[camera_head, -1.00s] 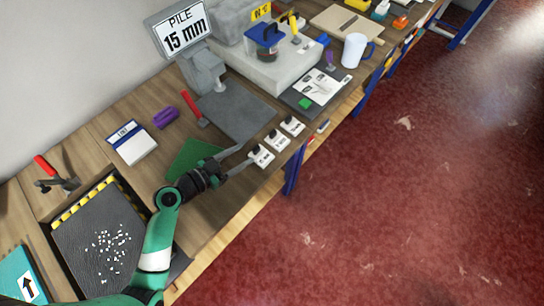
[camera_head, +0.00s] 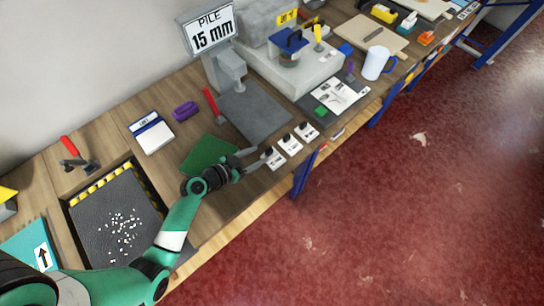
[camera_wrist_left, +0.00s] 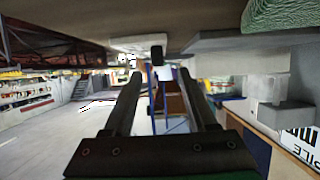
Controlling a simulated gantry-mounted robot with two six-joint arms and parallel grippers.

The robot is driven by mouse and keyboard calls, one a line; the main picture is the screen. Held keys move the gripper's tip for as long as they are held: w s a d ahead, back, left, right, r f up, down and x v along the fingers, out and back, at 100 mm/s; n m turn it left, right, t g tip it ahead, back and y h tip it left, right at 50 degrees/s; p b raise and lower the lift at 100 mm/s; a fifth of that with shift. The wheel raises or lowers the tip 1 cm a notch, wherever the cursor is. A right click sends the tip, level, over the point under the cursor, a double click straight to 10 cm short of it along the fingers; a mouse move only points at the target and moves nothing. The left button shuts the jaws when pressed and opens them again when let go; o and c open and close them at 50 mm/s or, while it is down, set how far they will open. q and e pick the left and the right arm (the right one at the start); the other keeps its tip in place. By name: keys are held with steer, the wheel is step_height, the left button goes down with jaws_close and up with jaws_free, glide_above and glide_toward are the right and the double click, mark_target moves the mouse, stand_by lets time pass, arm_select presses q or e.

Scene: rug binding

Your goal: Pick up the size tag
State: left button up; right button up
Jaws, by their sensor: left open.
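Three white tags with black clips lie in a row along the table's front edge: a near one (camera_head: 275,159), a middle one (camera_head: 290,145) and a far one (camera_head: 306,132). I cannot read which sizes they show. My left gripper (camera_head: 257,157) is open and low over the table, its fingertips beside the near tag. In the left wrist view, a small black clip (camera_wrist_left: 157,55) shows between and beyond the open fingers (camera_wrist_left: 163,78). No tag is held. My right gripper is not in view.
A green rug piece (camera_head: 207,155) lies just behind the gripper. A grey plate (camera_head: 258,115) with the pile sign (camera_head: 210,33) stands behind the tags. A dark tray (camera_head: 105,225) with white bits is at left. The table's front edge is close to the tags.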

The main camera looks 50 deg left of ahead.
mark_target(266, 152)
arm_select(q)
steer(key=x, duration=0.4)
steer(key=shift+w+d+f+b, duration=0.1)
steer(key=shift+w+f+b, duration=0.1)
steer(key=shift+w+b, duration=0.1)
steer(key=shift+s, duration=0.15)
jaws_close()
